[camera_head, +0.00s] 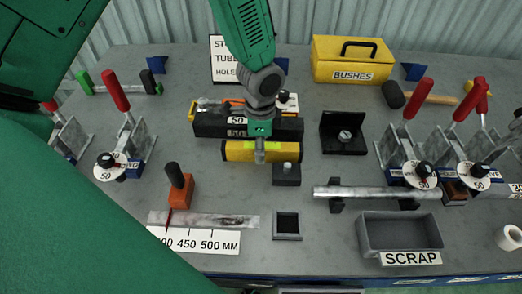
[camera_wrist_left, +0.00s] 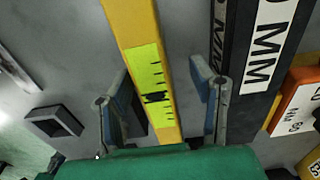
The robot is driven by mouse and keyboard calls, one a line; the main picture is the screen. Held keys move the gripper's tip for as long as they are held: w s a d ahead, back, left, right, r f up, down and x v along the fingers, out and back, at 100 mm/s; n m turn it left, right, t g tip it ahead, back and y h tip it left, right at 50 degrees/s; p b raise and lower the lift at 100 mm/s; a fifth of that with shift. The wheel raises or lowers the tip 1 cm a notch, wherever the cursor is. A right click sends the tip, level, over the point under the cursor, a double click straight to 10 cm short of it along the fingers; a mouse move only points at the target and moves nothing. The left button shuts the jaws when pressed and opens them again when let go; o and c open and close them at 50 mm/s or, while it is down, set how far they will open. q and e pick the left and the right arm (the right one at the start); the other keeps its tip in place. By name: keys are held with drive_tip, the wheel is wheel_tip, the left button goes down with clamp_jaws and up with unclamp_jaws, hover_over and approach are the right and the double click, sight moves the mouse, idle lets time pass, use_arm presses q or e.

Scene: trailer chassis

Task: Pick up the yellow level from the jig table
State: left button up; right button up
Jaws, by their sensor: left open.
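The yellow level (camera_head: 237,151) lies on the grey jig table (camera_head: 330,92), in front of a black block in the head view. My left gripper (camera_head: 260,154) is over the middle of the level. In the left wrist view the level (camera_wrist_left: 128,28), with its bright green-yellow label, runs between the two fingers of my left gripper (camera_wrist_left: 160,98). The fingers are open, one on each side, with gaps to the level. The level's near end is hidden behind the green gripper body. My right gripper is not in view.
The black block (camera_head: 208,124) lies close behind the level; a dark labelled bar (camera_wrist_left: 240,60) runs close beside the right finger. A small dark block (camera_head: 287,175) and an open square tube piece (camera_head: 287,226) stand in front. A scrap tray (camera_head: 372,238) is at front right.

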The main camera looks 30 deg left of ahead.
use_arm(q)
drive_tip(key=shift+d+r, duration=0.1)
drive_tip(key=shift+d, duration=0.15)
drive_tip(key=shift+c, duration=0.8)
drive_tip(key=shift+d+r, duration=0.1)
drive_tip(key=shift+d, duration=0.2)
clamp_jaws()
drive_tip(key=shift+a, duration=0.15)
